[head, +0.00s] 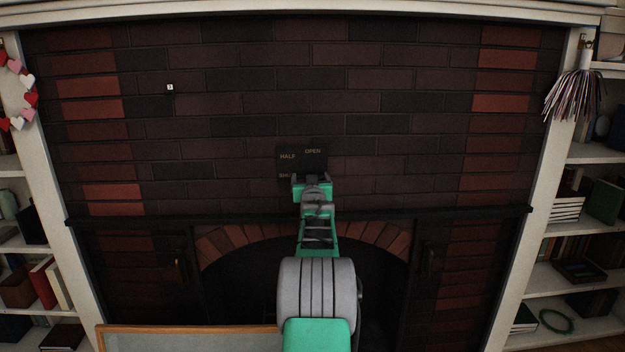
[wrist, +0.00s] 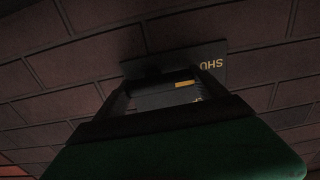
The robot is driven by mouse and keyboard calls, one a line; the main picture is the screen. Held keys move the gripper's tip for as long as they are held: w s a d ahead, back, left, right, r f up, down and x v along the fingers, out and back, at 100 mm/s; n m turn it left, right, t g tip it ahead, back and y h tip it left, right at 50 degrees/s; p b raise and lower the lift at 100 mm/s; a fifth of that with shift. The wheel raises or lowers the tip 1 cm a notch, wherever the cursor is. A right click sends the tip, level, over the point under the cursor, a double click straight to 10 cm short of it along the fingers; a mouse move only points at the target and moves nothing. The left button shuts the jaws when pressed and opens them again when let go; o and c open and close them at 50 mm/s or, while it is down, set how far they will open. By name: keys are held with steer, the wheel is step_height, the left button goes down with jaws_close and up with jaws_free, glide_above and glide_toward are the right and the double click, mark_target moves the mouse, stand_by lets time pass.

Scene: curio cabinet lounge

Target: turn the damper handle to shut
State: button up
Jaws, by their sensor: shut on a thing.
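The dark damper plate (head: 290,165) is on the brick chimney front, above the arched fireplace opening. It reads HALF at left, OPEN at upper right, and a partly covered SHU at lower left. My gripper (head: 312,180) is at the plate's lower middle, shut on the damper handle, which it mostly hides in the head view. In the wrist view the plate (wrist: 214,58) shows the upside-down letters SHU. A short yellow mark (wrist: 185,84) shows between my fingers. The dark handle is hard to make out there, and its exact angle cannot be told.
A dark mantel ledge (head: 150,218) runs below the plate, over the fireplace arch (head: 225,238). A wood-framed board (head: 190,331) stands low in front. Bookshelves (head: 580,235) flank both sides. A small white-marked item (head: 170,88) is on the upper left bricks.

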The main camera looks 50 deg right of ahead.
steer(key=o, duration=1.3)
steer(key=v, duration=0.8)
steer(key=shift+r, duration=0.1)
